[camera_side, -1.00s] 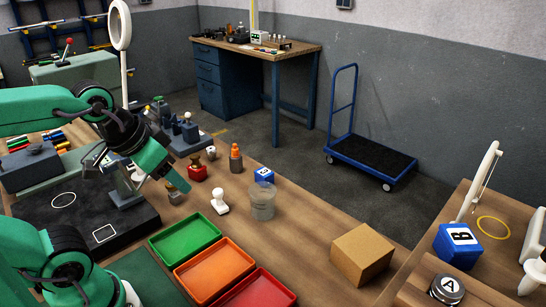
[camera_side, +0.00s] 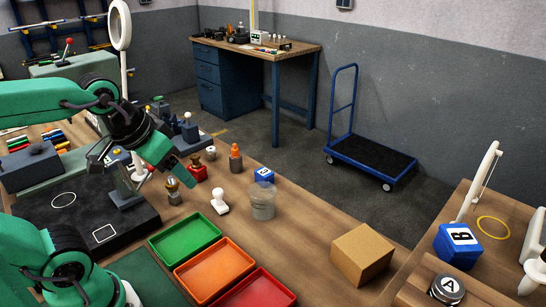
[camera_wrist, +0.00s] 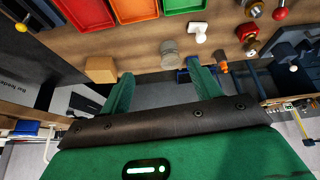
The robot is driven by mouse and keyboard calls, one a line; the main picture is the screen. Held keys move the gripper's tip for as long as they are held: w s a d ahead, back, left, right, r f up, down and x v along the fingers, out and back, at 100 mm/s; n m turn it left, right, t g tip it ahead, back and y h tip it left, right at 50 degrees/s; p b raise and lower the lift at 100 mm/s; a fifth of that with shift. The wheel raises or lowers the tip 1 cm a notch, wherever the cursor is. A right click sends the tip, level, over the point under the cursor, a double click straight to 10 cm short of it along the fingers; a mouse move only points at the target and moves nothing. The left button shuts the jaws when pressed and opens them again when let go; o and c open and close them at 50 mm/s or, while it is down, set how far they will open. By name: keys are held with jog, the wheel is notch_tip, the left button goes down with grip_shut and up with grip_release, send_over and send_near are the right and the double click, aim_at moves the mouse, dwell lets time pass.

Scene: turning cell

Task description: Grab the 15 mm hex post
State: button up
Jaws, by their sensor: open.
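My gripper (camera_side: 178,169) hangs above the bench; its two green fingers are apart and empty in the wrist view (camera_wrist: 160,70). Several small posts stand near it. A brass-topped post with a dark base (camera_side: 174,194) is just below the fingers in the side view. A post with an orange top (camera_side: 235,160) stands farther right. I cannot tell which one is the 15 mm hex post. No post is between the fingers.
Green (camera_side: 185,240), orange (camera_side: 214,272) and red trays are in front. A cardboard box (camera_side: 362,256) is at right, with bare bench left of it.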

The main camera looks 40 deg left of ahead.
jog(key=w+a+r+n+g, duration=0.1)
jog(key=w+a+r+n, duration=0.25)
jog(key=w+n, duration=0.55)
jog(key=n+g, duration=0.4)
jog(key=n, duration=1.6)
send_near(234, 144)
jog(key=f, duration=0.6)
jog(key=shift+w+d+f, duration=0.1)
jog(key=shift+d+f, duration=0.2)
jog(key=shift+d, duration=0.05)
jog(key=shift+a+f+n, duration=0.3)
jog(key=shift+a+f, duration=0.05)
jog(key=shift+f, duration=1.4)
jog(key=shift+w+d+f, duration=0.1)
jog(key=shift+f, duration=2.5)
